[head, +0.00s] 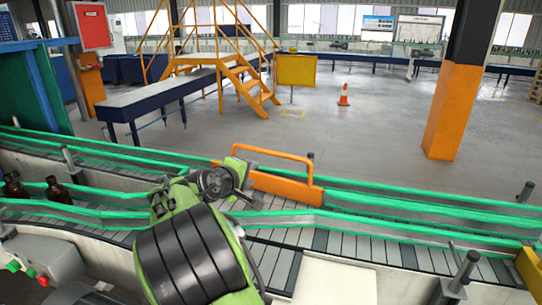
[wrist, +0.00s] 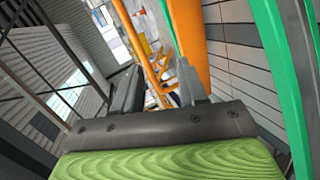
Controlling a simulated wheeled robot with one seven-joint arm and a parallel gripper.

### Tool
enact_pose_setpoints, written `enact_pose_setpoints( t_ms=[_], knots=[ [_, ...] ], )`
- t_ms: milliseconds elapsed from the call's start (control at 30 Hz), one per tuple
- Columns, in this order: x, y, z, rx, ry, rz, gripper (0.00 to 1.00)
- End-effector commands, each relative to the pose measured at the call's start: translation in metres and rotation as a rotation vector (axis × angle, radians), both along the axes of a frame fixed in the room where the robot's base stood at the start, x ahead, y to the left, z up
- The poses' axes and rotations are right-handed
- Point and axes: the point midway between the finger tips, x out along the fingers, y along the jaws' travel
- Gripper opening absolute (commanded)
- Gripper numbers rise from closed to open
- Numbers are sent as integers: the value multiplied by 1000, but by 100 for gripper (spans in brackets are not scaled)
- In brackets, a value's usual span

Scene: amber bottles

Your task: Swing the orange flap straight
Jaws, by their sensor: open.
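The orange flap (head: 286,187) is a low panel with a raised loop handle (head: 275,152). In the head view it stands between the green guide rails at mid-conveyor, its left part hidden by my gripper (head: 238,168). An orange bar, apparently part of the flap (wrist: 187,35), runs upward just beyond and beside the right finger. I cannot tell whether the finger touches it.
Two amber bottles (head: 57,190) stand on the conveyor at the left. Green guide rails (head: 400,204) run along both sides of the lane and also show in the wrist view (wrist: 280,80). The slatted belt (head: 345,246) right of my arm is clear. An orange pillar (head: 453,110) stands behind.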

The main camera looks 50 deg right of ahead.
Motion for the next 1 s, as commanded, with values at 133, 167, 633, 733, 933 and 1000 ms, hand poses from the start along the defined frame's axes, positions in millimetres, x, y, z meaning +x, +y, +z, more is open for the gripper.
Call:
enact_pose_setpoints(
  t_ms=[133, 167, 633, 733, 933, 1000],
  knots=[
    [18, -11, 12, -205, 83, -6, 42],
    [19, -12, 14, -221, 89, -6, 42],
    [47, -103, -4, -227, 93, -11, 42],
    [54, -125, -8, -226, 93, -10, 42],
    [64, -154, -14, -224, 92, -8, 42],
    [66, -158, -15, -223, 91, -6, 42]
  ],
)
